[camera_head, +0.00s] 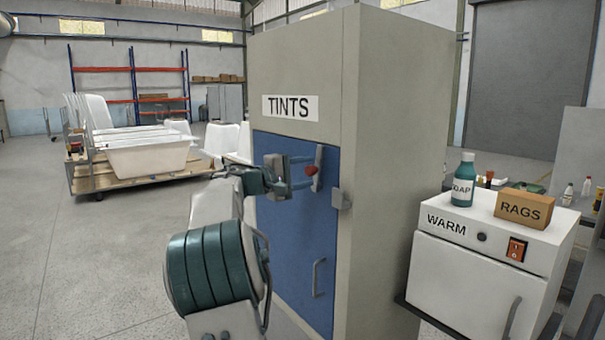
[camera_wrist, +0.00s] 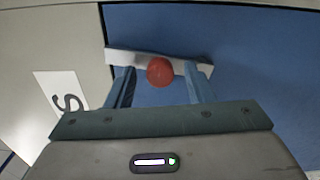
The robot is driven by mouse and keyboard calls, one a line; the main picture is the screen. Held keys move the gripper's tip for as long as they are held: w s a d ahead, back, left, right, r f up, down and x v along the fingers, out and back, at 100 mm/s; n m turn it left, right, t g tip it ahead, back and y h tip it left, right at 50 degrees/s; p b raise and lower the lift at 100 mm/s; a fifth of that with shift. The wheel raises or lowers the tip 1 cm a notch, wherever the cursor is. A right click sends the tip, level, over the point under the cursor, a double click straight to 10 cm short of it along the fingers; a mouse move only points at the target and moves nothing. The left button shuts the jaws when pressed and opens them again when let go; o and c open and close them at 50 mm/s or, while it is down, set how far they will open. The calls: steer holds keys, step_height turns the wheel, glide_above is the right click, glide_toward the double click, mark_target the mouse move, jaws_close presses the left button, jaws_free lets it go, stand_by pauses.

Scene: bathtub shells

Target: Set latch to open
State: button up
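The tall beige TINTS cabinet (camera_head: 400,120) has a blue door (camera_head: 290,240). On the door's upper part is a latch, a pale plate (camera_head: 319,160) with a red knob (camera_head: 311,170). In the wrist view the pale plate (camera_wrist: 120,57) lies across the blue door near its edge, with the red knob (camera_wrist: 160,72) in front of it. My gripper (camera_head: 302,172) is at the latch. In the wrist view my gripper (camera_wrist: 160,80) is open, one finger on each side of the knob, with gaps showing on both sides. The latch's exact setting is unclear.
A grey bracket (camera_head: 341,197) sits at the door's right edge; a handle (camera_head: 318,278) is lower on the door. Right of the cabinet, a white WARM box (camera_head: 480,265) carries a soap bottle (camera_head: 463,180) and a RAGS box (camera_head: 524,207). Open floor lies left.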

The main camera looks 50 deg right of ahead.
steer(key=shift+a, duration=0.1)
steer(key=w+a+b, duration=0.2)
steer(key=a+b, duration=0.2)
steer(key=a, duration=0.9)
steer(key=shift+w+a, duration=0.15)
steer(key=shift+a, duration=0.15)
